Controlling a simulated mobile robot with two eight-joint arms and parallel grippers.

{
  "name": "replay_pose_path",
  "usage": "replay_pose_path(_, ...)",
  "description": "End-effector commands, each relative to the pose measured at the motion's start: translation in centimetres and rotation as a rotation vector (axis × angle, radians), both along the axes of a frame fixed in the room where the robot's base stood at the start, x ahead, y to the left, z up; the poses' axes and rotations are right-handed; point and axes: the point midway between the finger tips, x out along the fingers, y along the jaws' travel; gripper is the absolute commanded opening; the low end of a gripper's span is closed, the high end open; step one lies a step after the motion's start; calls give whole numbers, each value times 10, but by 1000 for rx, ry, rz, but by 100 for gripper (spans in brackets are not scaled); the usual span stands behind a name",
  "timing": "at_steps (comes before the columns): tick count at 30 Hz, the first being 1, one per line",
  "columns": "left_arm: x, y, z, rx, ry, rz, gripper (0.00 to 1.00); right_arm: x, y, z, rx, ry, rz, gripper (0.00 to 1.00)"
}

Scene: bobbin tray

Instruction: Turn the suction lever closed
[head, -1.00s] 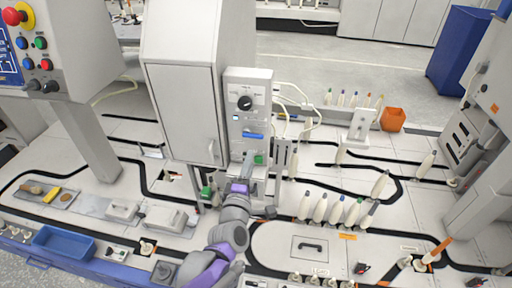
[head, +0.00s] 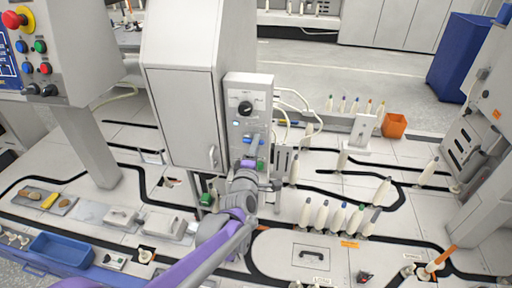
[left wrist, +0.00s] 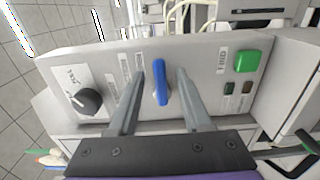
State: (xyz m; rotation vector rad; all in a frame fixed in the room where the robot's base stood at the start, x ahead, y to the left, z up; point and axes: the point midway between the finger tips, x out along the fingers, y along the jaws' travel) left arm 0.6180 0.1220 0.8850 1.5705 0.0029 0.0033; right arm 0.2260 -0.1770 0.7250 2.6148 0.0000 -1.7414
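The suction lever appears to be the blue handle (left wrist: 161,82) on the grey control panel (left wrist: 215,95). In the left wrist view it stands upright, across the panel's long side. My left gripper (left wrist: 161,75) is open, with one finger on each side of the blue handle. Gaps show between handle and fingers, so it is not clamped. In the head view my left gripper (head: 254,145) is at the panel front and mostly hides the handle. My right gripper is in neither view.
The panel also carries a black rotary knob (left wrist: 88,101) and a green button (left wrist: 246,61). A tall grey cabinet (head: 185,110) stands left of the panel. White bobbins (head: 337,218) stand on the tray to the right, with an orange bin (head: 394,125) behind.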

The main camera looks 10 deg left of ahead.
Motion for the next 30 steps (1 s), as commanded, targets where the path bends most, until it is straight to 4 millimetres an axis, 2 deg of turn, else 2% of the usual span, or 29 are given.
replay_pose_path(1, 0, 0, 0, 0, 0, 0, 39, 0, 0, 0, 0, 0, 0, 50)
replay_pose_path(6, 0, 0, 0, 0, 0, 0, 9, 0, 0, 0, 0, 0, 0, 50)
replay_pose_path(8, 0, 0, 0, 0, 0, 0, 0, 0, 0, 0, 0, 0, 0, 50)
replay_pose_path(22, 0, 0, -1, 32, 0, 0, 0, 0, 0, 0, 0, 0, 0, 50)
replay_pose_path(30, 0, 0, -7, 186, 1, 0, 0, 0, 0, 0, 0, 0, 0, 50)
